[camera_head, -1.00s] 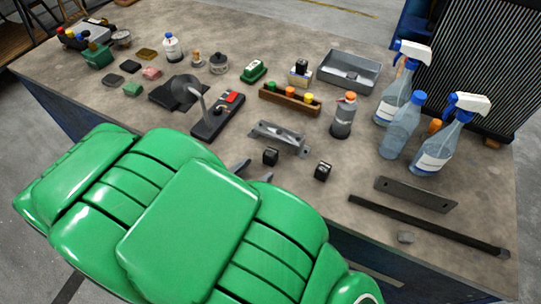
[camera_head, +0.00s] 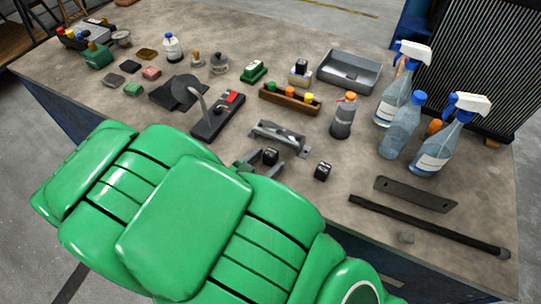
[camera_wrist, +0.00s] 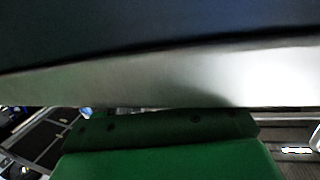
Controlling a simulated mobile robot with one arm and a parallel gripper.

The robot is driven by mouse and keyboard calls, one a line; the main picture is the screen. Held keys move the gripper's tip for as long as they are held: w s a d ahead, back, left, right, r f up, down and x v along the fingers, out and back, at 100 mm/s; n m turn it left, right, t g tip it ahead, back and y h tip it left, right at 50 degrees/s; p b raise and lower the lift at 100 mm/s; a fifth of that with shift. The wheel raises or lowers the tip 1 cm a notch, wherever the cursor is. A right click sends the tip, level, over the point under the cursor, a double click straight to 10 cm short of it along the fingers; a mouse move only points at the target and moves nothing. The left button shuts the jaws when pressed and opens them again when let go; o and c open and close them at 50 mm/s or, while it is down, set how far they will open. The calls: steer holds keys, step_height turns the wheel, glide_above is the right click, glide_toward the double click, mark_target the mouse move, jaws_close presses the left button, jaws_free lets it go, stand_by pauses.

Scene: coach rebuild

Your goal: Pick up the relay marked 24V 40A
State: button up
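Two small black cube-shaped relays lie on the near part of the workbench in the head view: a left one (camera_head: 270,156) and a right one (camera_head: 323,171). Their markings are too small to read, so I cannot tell which is 24V 40A. My gripper (camera_head: 259,167) is open, its grey fingertips low over the bench at the left relay. One finger is left of this relay and the other is just in front of it. I cannot tell whether they touch it. The wrist view shows no relay and no fingertips.
A metal bracket (camera_head: 278,137) lies right behind the left relay. A black device with a red switch (camera_head: 219,115) is to the left. A flat plate (camera_head: 415,194) and a long dark bar (camera_head: 430,226) lie right. Spray bottles (camera_head: 436,145) stand at the right.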

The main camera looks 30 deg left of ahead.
steer(key=c, duration=1.2)
steer(key=shift+o, duration=0.2)
steer(key=shift+r, duration=0.15)
step_height(320, 180, up, 10)
